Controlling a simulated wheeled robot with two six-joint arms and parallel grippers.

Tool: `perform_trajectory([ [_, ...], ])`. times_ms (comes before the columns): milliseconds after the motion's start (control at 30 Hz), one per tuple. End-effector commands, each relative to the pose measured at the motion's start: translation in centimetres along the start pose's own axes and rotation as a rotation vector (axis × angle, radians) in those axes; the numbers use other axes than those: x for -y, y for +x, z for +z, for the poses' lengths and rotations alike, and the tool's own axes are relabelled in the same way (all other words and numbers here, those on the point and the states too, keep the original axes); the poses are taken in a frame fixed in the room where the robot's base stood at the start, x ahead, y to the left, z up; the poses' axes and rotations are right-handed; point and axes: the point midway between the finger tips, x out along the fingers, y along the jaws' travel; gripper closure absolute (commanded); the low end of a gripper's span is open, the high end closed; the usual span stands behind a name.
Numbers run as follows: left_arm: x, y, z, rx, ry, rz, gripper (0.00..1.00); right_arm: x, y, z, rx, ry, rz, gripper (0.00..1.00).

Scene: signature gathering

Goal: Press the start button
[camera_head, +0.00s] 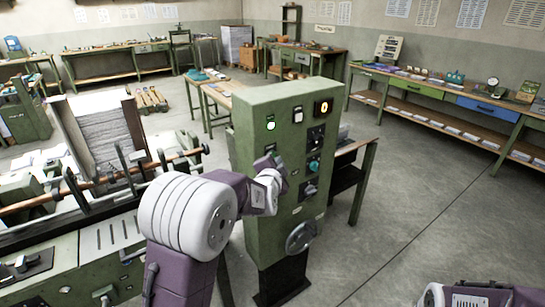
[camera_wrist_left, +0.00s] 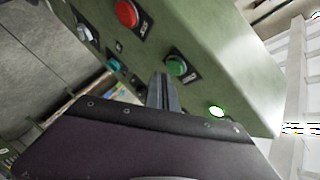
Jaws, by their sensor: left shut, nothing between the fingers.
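A green control cabinet (camera_head: 255,105) stands in the middle of the head view. In the left wrist view its face (camera_wrist_left: 225,75) carries a green push button (camera_wrist_left: 176,66), a red button (camera_wrist_left: 127,12) and a lit green lamp (camera_wrist_left: 217,111). The lamp also glows in the head view (camera_head: 271,125). My left gripper (camera_head: 277,161) is shut and empty, close to the cabinet face below the lamp. In the left wrist view its fingertips (camera_wrist_left: 162,78) lie beside the green button; contact cannot be told. The arm hides part of the panel in the head view.
The panel also has an orange-lit round control (camera_head: 323,108), a teal knob (camera_head: 314,166) and a handwheel (camera_head: 301,237). A machine with a long bar (camera_head: 95,190) stands left. Workbenches line the walls. The floor (camera_head: 420,190) to the right is open.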

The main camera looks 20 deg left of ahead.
Motion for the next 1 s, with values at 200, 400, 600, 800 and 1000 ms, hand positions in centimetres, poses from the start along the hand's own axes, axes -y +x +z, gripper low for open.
perform_trajectory([
  [200, -0.2, -0.3, -0.3, -0.001, -0.001, 0.001, 1.00, 0.0, -0.2, 0.0, 0.000, 0.000, 0.000, 0.44],
  [400, -1.2, -1.8, -1.4, -0.002, 0.000, 0.002, 1.00, 0.0, -0.8, -0.1, 0.000, 0.000, 0.000, 0.44],
  [600, -2.1, -3.1, -2.4, -0.002, -0.001, 0.001, 1.00, 0.0, -1.3, -0.1, 0.000, 0.000, 0.000, 0.44],
  [800, -2.6, -3.5, -2.5, 0.000, 0.000, 0.000, 1.00, 0.0, -1.4, -0.1, 0.000, 0.000, 0.000, 0.44],
  [1000, -2.5, -3.5, -2.5, 0.000, 0.000, 0.000, 1.00, 0.0, -1.4, -0.1, 0.000, 0.000, 0.000, 0.44],
])
